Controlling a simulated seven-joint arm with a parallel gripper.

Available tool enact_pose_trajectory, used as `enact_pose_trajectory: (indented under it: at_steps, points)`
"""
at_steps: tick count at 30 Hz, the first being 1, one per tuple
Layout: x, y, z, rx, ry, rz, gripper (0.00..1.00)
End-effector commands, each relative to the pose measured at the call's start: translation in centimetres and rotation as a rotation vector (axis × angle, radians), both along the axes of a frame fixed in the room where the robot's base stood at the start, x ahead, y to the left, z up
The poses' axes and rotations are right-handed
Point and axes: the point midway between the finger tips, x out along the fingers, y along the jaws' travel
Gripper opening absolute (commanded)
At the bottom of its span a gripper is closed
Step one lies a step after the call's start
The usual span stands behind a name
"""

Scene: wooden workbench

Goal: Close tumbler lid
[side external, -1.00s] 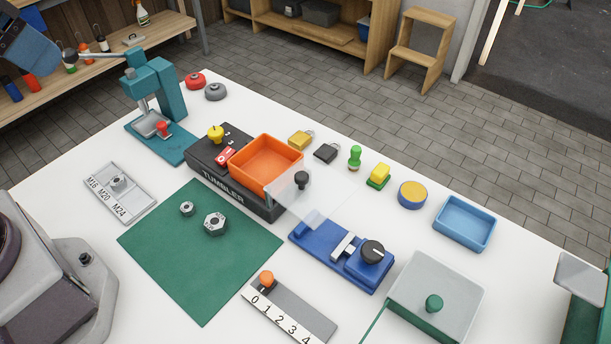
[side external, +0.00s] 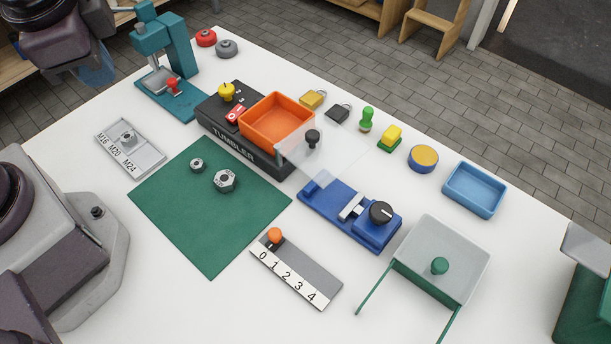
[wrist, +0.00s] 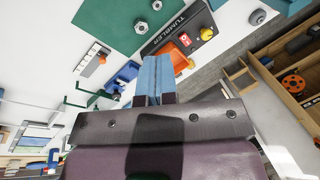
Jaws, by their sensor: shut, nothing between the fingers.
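The tumbler (side external: 240,141) is a black base with an open orange bin (side external: 277,118), a yellow knob (side external: 227,91) and a red switch (side external: 235,115). Its clear lid (side external: 335,162) with a black knob (side external: 312,138) sticks out to the right of the bin, leaving the bin uncovered. In the wrist view the tumbler (wrist: 168,35) is at the top, with the bin partly behind my fingers; I cannot make out the lid there. My gripper (wrist: 156,58) has blue fingers together, empty. In the side view my gripper (side external: 98,72) is at the upper left, partly hidden, well apart from the lid.
The teal press (side external: 172,55) stands left of the tumbler. Padlocks (side external: 338,112) and a green stamp (side external: 367,120) are behind the lid. A blue device (side external: 350,214) lies just in front of it. The green mat (side external: 208,240) holds two nuts.

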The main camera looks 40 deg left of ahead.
Motion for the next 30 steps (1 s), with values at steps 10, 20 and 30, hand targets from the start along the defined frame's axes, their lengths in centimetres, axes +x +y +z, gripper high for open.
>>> enact_pose_trajectory:
  at_steps: [10,20,30]
  points:
    - [1.5,-7.3,-8.8,0.551,-0.013,-0.745,0.00]
    - [0.7,-18.1,-13.1,0.438,-0.396,-1.166,0.00]
    - [2.2,-19.4,-13.4,0.339,-0.497,-1.090,0.00]
